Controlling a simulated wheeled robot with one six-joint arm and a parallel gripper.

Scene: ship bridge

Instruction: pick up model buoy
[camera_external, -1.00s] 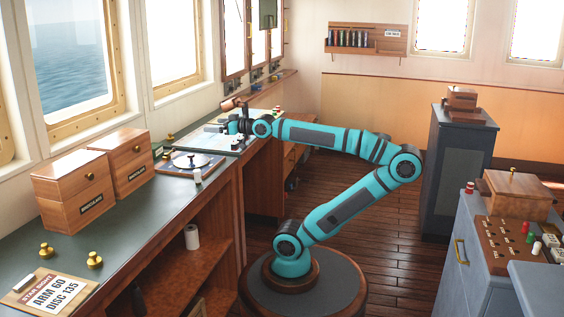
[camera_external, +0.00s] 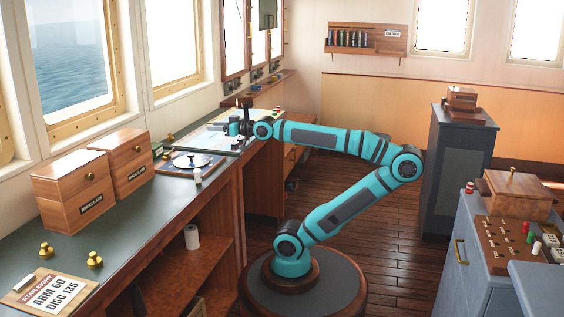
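I cannot pick out the model buoy with certainty at this size. A small red-and-white piece (camera_external: 277,109) stands at the far end of the left counter, just right of my gripper. Another small red-topped piece (camera_external: 469,187) stands on the grey cabinet at right. My gripper (camera_external: 240,117) is over the far part of the left counter, above the chart area (camera_external: 215,137). A dark upright shape shows at the gripper. I cannot tell whether it is part of the gripper or held, and the fingers are too small to read.
The left counter (camera_external: 150,205) holds two wooden boxes (camera_external: 70,190), a round instrument on a board (camera_external: 190,162), a white cylinder (camera_external: 198,176) and brass knobs (camera_external: 95,260). A console (camera_external: 490,245) with coloured pegs stands at right.

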